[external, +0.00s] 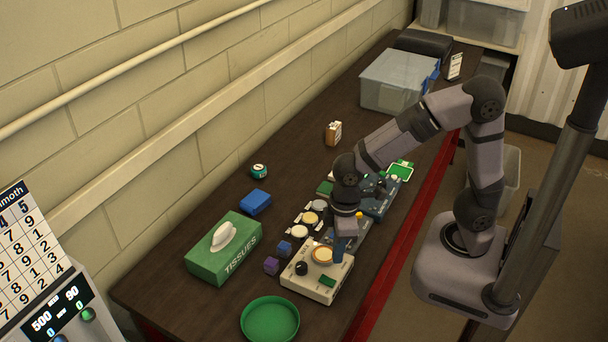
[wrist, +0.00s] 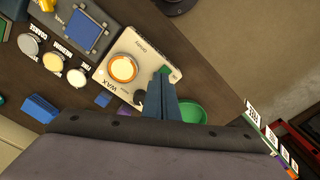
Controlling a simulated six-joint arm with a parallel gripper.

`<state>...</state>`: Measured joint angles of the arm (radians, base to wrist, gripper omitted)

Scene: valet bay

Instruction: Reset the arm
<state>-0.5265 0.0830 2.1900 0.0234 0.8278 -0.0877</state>
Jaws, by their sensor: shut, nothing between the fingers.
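My gripper (external: 339,250) points down above the cream wax box (external: 309,284), at the near end of the bench. In the wrist view its blue-grey fingers (wrist: 164,80) are together with nothing between them. They cover part of the box's right side, near a green patch. I cannot tell how large the gap between fingertips and box is. The box carries a round amber disc (wrist: 123,68) and a dark knob (external: 301,268). My arm is bent and reaches over the bench from its base at the right.
A green round dish (external: 270,320), a green tissue box (external: 223,248), a blue block (external: 256,202) and small purple and blue cubes lie nearby. Labelled round pads (wrist: 53,62) stand beside the box. A clear bin (external: 397,82) is farther back. The wall bounds the bench's left side.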

